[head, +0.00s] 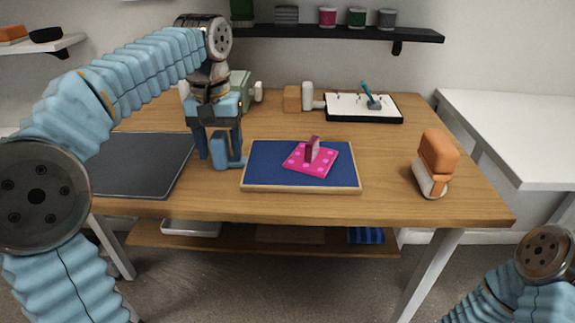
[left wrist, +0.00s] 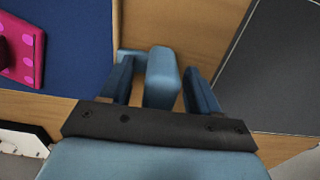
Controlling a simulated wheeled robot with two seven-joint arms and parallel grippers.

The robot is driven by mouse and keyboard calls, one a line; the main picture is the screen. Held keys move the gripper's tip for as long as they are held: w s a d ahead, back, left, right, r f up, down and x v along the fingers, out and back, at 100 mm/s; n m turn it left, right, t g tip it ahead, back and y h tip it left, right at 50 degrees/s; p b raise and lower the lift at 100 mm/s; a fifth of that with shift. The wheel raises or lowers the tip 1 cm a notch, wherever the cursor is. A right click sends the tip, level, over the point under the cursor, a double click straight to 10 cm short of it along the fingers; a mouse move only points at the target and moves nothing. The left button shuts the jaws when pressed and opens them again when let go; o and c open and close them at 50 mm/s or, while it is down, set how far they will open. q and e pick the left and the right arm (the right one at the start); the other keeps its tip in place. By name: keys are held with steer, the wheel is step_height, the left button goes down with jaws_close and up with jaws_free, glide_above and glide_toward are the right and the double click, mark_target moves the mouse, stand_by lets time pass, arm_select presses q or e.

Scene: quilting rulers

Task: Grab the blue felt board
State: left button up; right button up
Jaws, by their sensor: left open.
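The blue felt board (head: 265,170) lies flat on the table, a dark blue panel with a pale wooden rim. A pink dotted patch (head: 325,162) with a darker upright grip lies on it. A light blue upright block (head: 220,152), apparently a handle, stands at its left edge. My left gripper (head: 212,150) points down there. In the left wrist view, the light blue block (left wrist: 162,75) stands between the open fingers of my left gripper (left wrist: 158,88), with a gap visible on the right. The board (left wrist: 75,50) is at upper left. My right gripper is not in view.
A dark grey mat (head: 140,165) lies left of the board. An orange and white object (head: 437,160) stands at the right. A black-rimmed white tray (head: 345,107) and a green object (head: 241,90) are at the back. Bare wood (head: 385,165) lies right of the board.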

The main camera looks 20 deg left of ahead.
arm_select(q)
jaws_close()
stand_by(0.3)
steer(key=shift+r, duration=0.15)
